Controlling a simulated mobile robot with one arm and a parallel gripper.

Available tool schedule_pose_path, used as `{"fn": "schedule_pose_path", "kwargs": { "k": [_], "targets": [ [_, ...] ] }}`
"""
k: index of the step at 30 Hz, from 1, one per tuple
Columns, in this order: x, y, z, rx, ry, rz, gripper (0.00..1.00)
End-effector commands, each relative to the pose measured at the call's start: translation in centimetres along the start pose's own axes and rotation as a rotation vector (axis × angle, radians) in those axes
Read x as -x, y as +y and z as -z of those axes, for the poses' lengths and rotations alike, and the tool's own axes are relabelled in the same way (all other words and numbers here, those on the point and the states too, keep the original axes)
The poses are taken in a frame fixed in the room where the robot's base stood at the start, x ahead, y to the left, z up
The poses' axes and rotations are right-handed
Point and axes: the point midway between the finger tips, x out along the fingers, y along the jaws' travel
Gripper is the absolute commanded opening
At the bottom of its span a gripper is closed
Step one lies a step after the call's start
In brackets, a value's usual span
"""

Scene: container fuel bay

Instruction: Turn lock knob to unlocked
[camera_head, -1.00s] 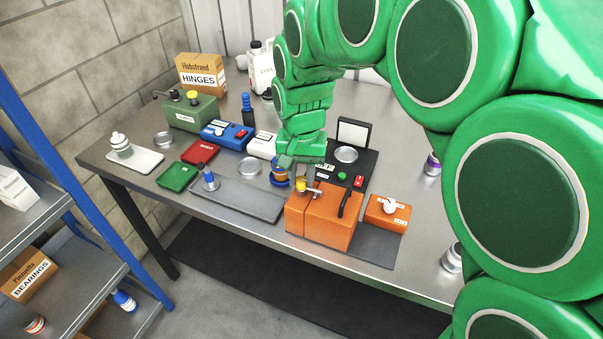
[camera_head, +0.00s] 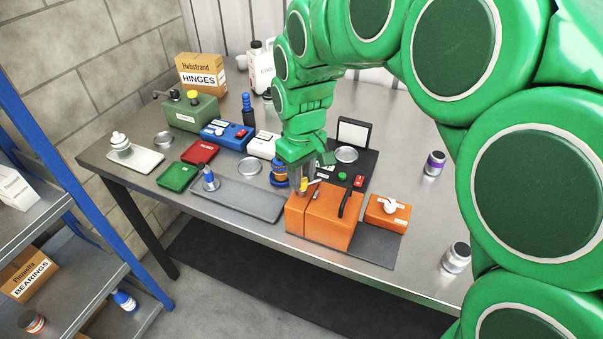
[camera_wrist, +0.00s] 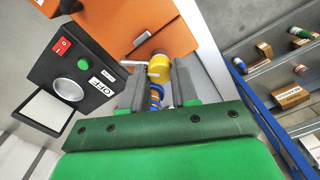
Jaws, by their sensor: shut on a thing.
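The orange container (camera_head: 322,220) stands at the bench's front edge, with a dark handle. It also shows at the top of the wrist view (camera_wrist: 130,22). A yellow knob (camera_wrist: 158,68) with a pale lever sits at its top left. My gripper (camera_wrist: 157,78) points down onto this knob, one grey finger on each side, and is shut on it. In the head view my gripper (camera_head: 303,180) partly hides the yellow knob (camera_head: 304,185). I cannot read any lock marking beside it.
A blue and orange bottle (camera_head: 279,172) stands close behind my gripper. A black panel (camera_wrist: 72,75) with red and green buttons lies beside it. A small orange box (camera_head: 378,212) with a white knob stands right of the container. A grey tray (camera_head: 235,198) lies left.

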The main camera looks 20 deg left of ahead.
Motion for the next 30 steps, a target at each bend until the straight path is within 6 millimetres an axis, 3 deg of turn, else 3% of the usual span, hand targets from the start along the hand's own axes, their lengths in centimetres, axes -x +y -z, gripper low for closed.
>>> {"fn": "schedule_pose_path", "kwargs": {
  "k": [15, 30],
  "targets": [
    [0.07, -0.02, 0.03, 0.437, 0.001, -0.001, 0.0],
    [0.08, -0.01, 0.04, 0.603, 0.002, -0.001, 0.0]
  ]
}}
